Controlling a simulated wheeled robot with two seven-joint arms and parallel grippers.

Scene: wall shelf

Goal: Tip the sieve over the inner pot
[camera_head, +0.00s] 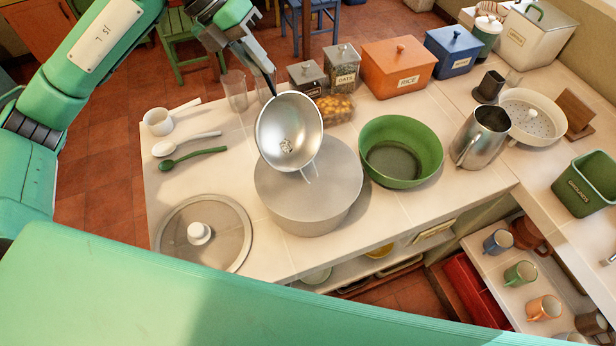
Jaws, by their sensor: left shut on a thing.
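The sieve (272,130), a shiny silver bowl shape, hangs over the back part of a wide grey round pot (320,205), which I take for the inner pot. The sieve is tilted with its opening towards me. A small pale patch shows inside it; I cannot tell whether it is contents or a reflection. My left gripper (271,88) is shut on the sieve at its far upper edge, reaching in from behind. The sieve hides part of the pot's top. My right gripper is not in view.
A glass lid (228,240) with a white knob lies front left of the pot. A green bowl (428,150) stands close on its right. Jars (342,68) and an orange rice box (395,75) stand behind.

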